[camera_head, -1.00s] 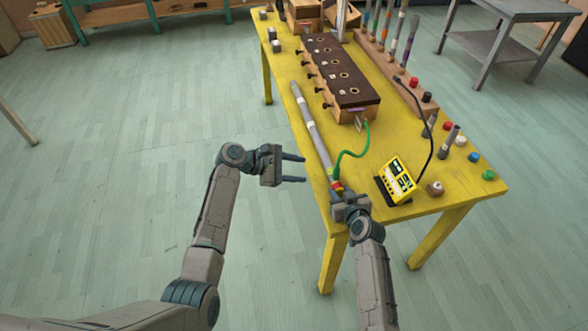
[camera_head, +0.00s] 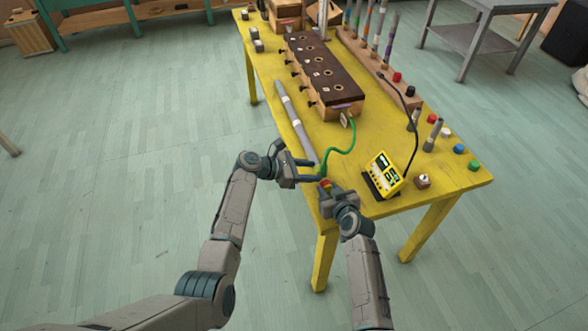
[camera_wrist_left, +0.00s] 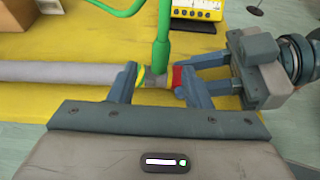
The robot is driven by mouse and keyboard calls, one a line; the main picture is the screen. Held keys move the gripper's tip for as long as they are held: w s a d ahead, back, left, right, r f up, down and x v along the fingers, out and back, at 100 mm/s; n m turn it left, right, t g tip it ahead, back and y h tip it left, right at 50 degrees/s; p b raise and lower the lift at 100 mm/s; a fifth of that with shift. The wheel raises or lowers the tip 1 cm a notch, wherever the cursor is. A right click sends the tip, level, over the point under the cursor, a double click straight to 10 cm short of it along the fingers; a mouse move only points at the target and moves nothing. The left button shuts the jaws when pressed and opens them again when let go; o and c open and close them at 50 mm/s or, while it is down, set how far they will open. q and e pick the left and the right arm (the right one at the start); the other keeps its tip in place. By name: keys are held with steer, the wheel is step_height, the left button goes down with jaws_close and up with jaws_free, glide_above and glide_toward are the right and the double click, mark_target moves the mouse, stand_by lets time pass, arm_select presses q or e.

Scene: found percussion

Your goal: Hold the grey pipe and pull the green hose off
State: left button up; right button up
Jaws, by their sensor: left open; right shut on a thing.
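The long grey pipe (camera_head: 297,120) lies along the left edge of the yellow table; it also shows in the left wrist view (camera_wrist_left: 60,71). The green hose (camera_head: 349,145) curves from the dark-topped wooden box to the pipe's near end. In the left wrist view the hose (camera_wrist_left: 161,48) meets the pipe end between a yellow-green band and a red part. My right gripper (camera_head: 325,188) is shut at that red end; its exact grip is partly hidden. My left gripper (camera_head: 314,171) is open, its fingers (camera_wrist_left: 159,84) on either side of the hose joint.
The yellow table (camera_head: 400,135) carries the wooden box (camera_head: 322,68), a yellow meter (camera_head: 383,174) with a black cable, and several coloured caps at right. A rack of tubes (camera_head: 372,60) stands behind.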

mark_target(323, 169)
arm_select(q)
steer(key=shift+x, duration=1.5)
jaws_close()
steer(key=shift+r, duration=0.1)
steer(key=shift+r, duration=0.15)
steer(key=shift+r, duration=1)
steer(key=shift+r, duration=0.15)
